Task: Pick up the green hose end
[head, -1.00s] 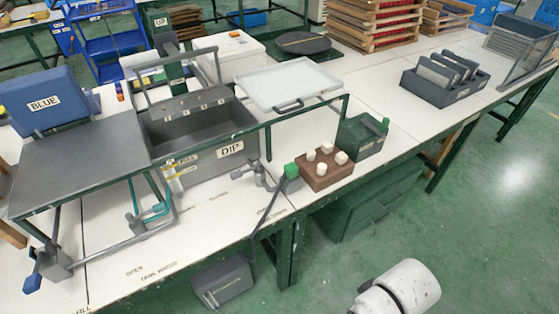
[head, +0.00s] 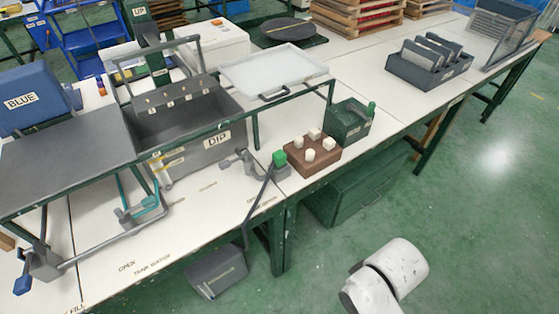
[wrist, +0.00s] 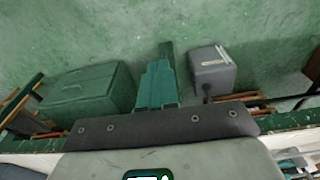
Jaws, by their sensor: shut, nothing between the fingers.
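The green hose end (head: 279,158) is a small green block at the front edge of the table, seated at a grey holder (head: 268,170). A dark hose (head: 257,208) hangs from it over the edge, down towards the grey box (head: 217,273) on the floor. In the wrist view my gripper (wrist: 166,48) shows as teal fingers, shut and empty, pointing over the floor. The hose end cannot be made out in the wrist view. In the head view only white links of my arm show, at lower right, apart from the hose end.
A brown block with white knobs (head: 312,158) and a dark green box (head: 347,121) stand close right of the hose end. The DIP tank (head: 205,150) is to its left. A green chest (head: 352,190) is under the table. The floor at right is clear.

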